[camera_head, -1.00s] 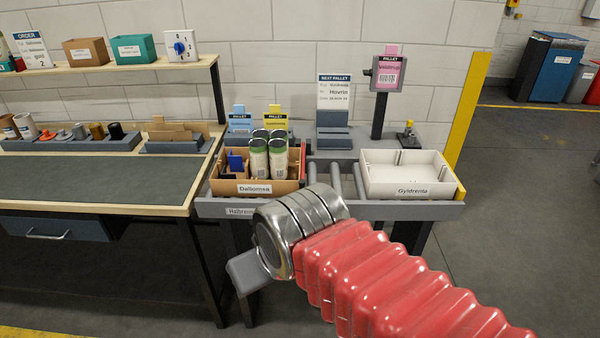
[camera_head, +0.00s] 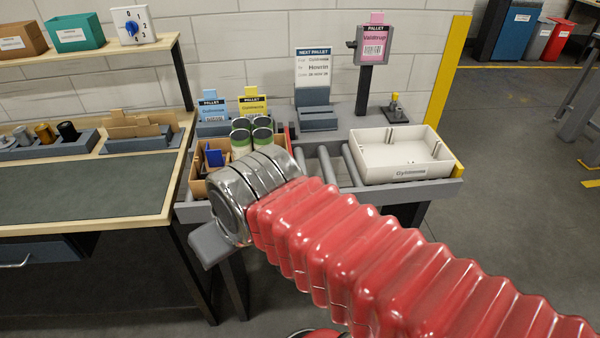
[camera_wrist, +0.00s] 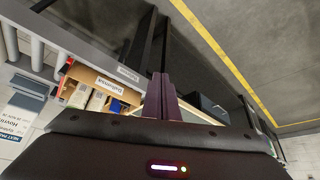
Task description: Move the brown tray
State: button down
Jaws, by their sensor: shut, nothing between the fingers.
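The brown tray (camera_head: 198,158) stands on the left part of the grey roller conveyor in the head view.
A white tray (camera_head: 395,172) sits on the right of the conveyor, with bare rollers (camera_head: 345,168) between. A workbench (camera_head: 80,205) stands close on the left. Pallet signs and a pink-label post (camera_head: 370,85) rise behind. A yellow post (camera_head: 443,85) stands at the right.

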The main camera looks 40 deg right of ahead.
notch_tip(320, 180, down, 7)
jog(key=w+d+m+g+y, duration=0.1)
jog(key=w+m+g+y, duration=0.15)
jog(key=y, duration=0.25)
jog(key=w+d+f+m+t+y, duration=0.2)
jog(key=w+d+m+t+y, duration=0.3)
jog(key=d, duration=0.3)
jog(key=d+f+m+t+h, duration=0.1)
jog(key=d+m+t+h, duration=0.2)
jog(key=d, duration=0.6)
jog(key=s+d+f+m+t+h, duration=0.1)
jog(key=d+f+m+t+h, duration=0.1)
jog(key=d, duration=0.7)
jog(key=s+d+f+m+t+h, duration=0.1)
jog(key=d+f+m+t+h, duration=0.1)
jog(key=d, duration=0.7)
jog(key=m+t+h, duration=0.1)
jog(key=m+t, duration=0.1)
jog(key=t, duration=0.1)
jog(key=shift+d+m+h, duration=0.15)
jog(key=shift+m+h, duration=0.2)
jog(key=shift+h, duration=0.05)
